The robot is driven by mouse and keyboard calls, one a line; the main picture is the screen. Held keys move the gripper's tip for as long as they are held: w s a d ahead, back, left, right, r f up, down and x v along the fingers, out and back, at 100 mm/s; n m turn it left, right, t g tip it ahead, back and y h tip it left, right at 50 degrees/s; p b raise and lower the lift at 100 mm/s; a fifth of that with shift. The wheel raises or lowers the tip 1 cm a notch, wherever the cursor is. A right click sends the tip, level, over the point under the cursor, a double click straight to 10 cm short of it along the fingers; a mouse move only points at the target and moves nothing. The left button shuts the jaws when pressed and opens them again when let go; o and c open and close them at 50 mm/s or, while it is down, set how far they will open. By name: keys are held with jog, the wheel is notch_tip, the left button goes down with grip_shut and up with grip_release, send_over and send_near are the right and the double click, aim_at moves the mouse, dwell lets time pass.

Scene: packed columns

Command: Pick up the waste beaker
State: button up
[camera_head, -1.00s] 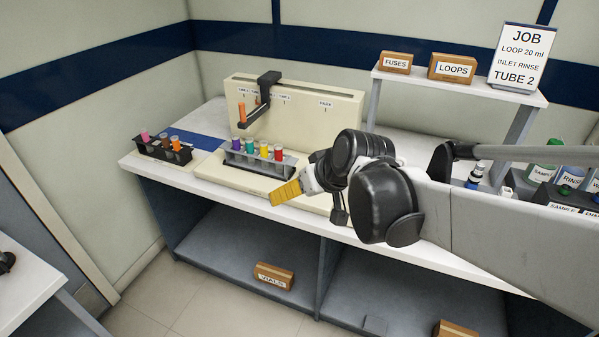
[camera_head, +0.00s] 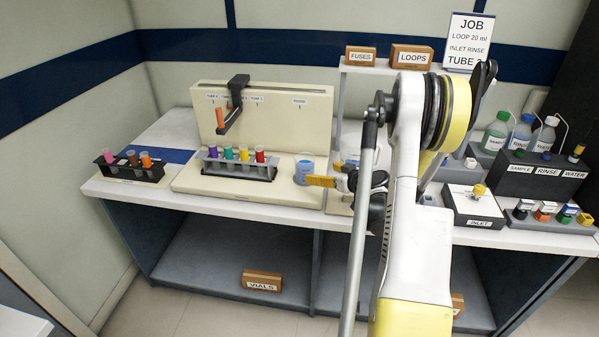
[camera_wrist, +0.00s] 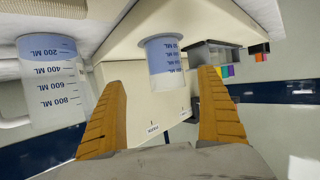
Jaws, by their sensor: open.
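A small clear beaker with blue liquid (camera_head: 304,172) stands upright at the right end of the cream rack's base, under the rightmost label; I take it as the waste beaker. My gripper (camera_head: 321,181) is just right of and in front of it, with orange fingers pointing left. In the wrist view, which is upside down, this beaker (camera_wrist: 163,58) shows between the open fingers (camera_wrist: 160,80), with a gap on each side. I cannot tell how far ahead of the fingertips it stands. Nothing is held.
A larger graduated beaker (camera_wrist: 52,85) stands close beside my gripper; it is partly hidden by my arm in the head view. A rack of capped tubes (camera_head: 237,166) stands left on the base. Bottles (camera_head: 521,132) and an inlet block (camera_head: 477,206) are at the right.

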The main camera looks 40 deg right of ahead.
aim_at(313, 170)
jog(key=b+x, duration=0.1)
jog(key=x, duration=0.3)
jog(key=shift+w+f, duration=0.15)
jog(key=shift+f, duration=0.05)
jog(key=b+x, duration=0.1)
jog(key=x, duration=0.1)
jog(key=a+b+x, duration=0.1)
jog(key=x, duration=0.2)
jog(key=shift+f+b, duration=0.15)
jog(key=shift+b, duration=0.25)
jog(key=shift+w, duration=0.3)
jog(key=c, duration=1.4)
